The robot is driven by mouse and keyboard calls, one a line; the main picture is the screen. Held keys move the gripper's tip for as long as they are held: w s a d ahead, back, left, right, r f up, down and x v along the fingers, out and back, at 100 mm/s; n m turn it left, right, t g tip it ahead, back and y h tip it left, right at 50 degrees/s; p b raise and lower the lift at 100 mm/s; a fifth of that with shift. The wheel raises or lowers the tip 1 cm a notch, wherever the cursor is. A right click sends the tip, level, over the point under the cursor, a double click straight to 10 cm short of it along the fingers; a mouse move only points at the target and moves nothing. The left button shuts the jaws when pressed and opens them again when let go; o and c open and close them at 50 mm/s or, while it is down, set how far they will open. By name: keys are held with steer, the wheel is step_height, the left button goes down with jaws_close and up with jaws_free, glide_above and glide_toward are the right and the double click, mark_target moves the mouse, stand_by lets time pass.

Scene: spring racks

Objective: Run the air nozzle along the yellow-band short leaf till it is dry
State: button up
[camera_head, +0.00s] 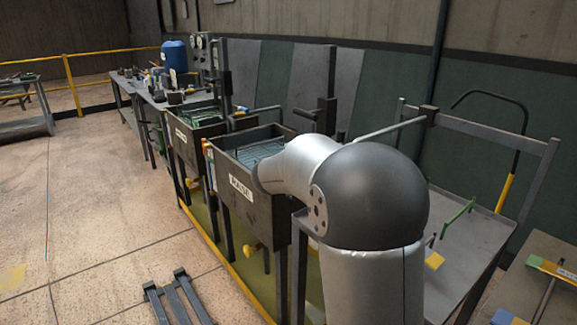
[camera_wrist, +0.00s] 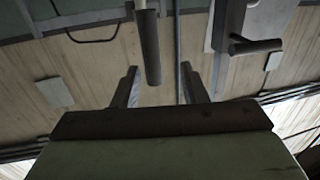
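My gripper (camera_wrist: 158,78) shows in the wrist view with its two fingers apart, and nothing is clamped between them. A dark cylindrical grip (camera_wrist: 150,48) on a pale rod appears between and beyond the fingers; I cannot tell what it belongs to. In the head view my arm hides the gripper. A black curved tube with a yellow lower part (camera_head: 506,192) stands at the right; I cannot tell if it is the air nozzle. A green bar (camera_head: 458,217) and a yellow patch (camera_head: 435,260) show at the grey tray rack. I cannot make out which is the yellow-band short leaf.
A labelled dark tank (camera_head: 262,205) stands left of my arm, with another tank (camera_head: 188,150) behind it. The grey tray rack (camera_head: 475,245) is on the right. A bench corner (camera_head: 530,300) with coloured pieces is at lower right. The left floor is mostly clear.

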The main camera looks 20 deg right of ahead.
steer(key=p+v, duration=0.1)
steer(key=v, duration=1.4)
steer(key=shift+p, duration=0.3)
stand_by(0.4)
steer(key=shift+r+p, duration=0.1)
steer(key=shift+p, duration=0.2)
